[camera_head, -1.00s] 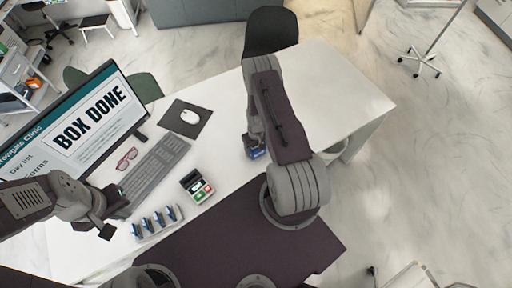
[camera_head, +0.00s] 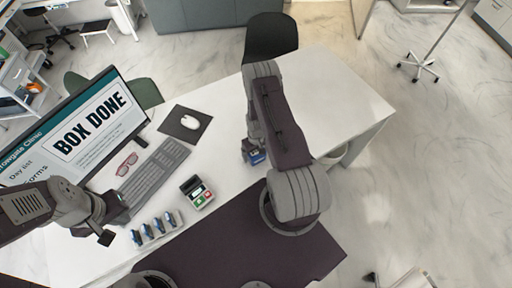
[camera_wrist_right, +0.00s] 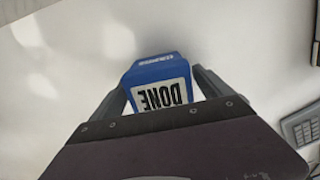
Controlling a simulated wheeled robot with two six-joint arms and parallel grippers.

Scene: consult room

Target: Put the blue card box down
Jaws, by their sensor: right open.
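The blue card box (camera_head: 257,157) is at the white desk (camera_head: 335,95), beside my right forearm, which partly covers it. In the right wrist view the box (camera_wrist_right: 160,72) shows a white label reading DONE, upside down, over the white surface. My right gripper (camera_wrist_right: 160,88) is open, with one finger on each side of the box. Whether the fingers touch it is hard to tell. In the head view the right fingertips are mostly hidden by the arm. My left gripper (camera_head: 112,226) is open and empty near the keyboard's lower end.
A monitor (camera_head: 85,130) reading BOX DONE stands at the left. A keyboard (camera_head: 155,170), red glasses (camera_head: 127,163), a mouse (camera_head: 191,122) on a dark mat, a small device (camera_head: 197,191) and a rack of several blue items (camera_head: 157,229) occupy the desk's left. Its right end is clear.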

